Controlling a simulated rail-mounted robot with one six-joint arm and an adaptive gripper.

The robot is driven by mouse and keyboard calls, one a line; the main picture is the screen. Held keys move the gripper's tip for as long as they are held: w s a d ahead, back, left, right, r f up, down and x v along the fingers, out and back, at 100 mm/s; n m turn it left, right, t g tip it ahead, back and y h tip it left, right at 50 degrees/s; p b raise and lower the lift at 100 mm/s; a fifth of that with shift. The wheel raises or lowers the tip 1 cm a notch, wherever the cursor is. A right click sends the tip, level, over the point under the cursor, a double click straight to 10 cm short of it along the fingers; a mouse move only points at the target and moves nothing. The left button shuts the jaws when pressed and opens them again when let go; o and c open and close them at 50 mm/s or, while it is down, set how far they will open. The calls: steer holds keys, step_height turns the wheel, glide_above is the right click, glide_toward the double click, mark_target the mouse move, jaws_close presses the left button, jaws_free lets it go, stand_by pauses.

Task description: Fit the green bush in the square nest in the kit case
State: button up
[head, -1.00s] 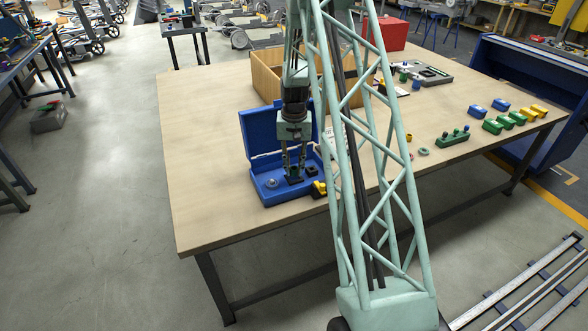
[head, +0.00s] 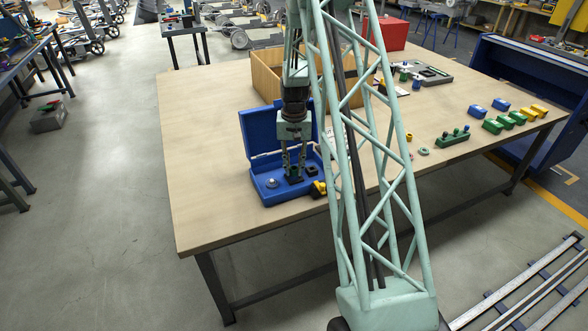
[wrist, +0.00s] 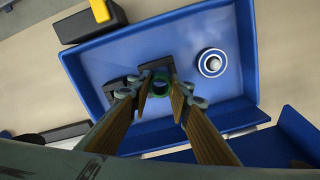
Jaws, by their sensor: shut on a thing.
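The open blue kit case (head: 265,200) stands near the table's front edge, lid up at its back; its blue tray fills the middle of the wrist view (wrist: 95,62). My gripper (wrist: 161,88) points down into the case, fingers closed on the green bush (wrist: 160,80), a ring seen from above. In the head view the gripper (head: 294,172) hides the bush. The bush is at a black square nest (wrist: 157,63), partly covered by bush and fingers. I cannot tell whether it is seated. A second black nest piece (wrist: 115,88) lies beside it, partly hidden.
A round light piece with a blue ring (wrist: 212,63) sits in the case. A black and yellow block (head: 318,189) stands close by the case's right side. A wooden box (head: 265,75) is behind. Green, blue and yellow parts (head: 506,121) lie farther right. The table's left side is clear.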

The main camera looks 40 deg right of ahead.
mark_target(294, 174)
steer(key=shift+f+b, duration=0.4)
steer(key=shift+f, duration=0.45)
steer(key=shift+s+a+f+b, duration=0.15)
steer(key=shift+s+f+b, duration=0.15)
steer(key=shift+f, duration=0.3)
steer(key=shift+o, duration=0.3)
steer(key=o, duration=0.8)
steer(key=shift+w+f, duration=0.15)
steer(key=shift+f, duration=0.05)
steer(key=shift+r, duration=0.1)
steer(key=shift+w+r, duration=0.1)
steer(key=shift+r, duration=0.25)
steer(key=shift+d+r, duration=0.2)
steer(key=shift+r, duration=0.2)
steer(key=shift+a+r, duration=0.1)
steer(key=shift+r, duration=5.35)
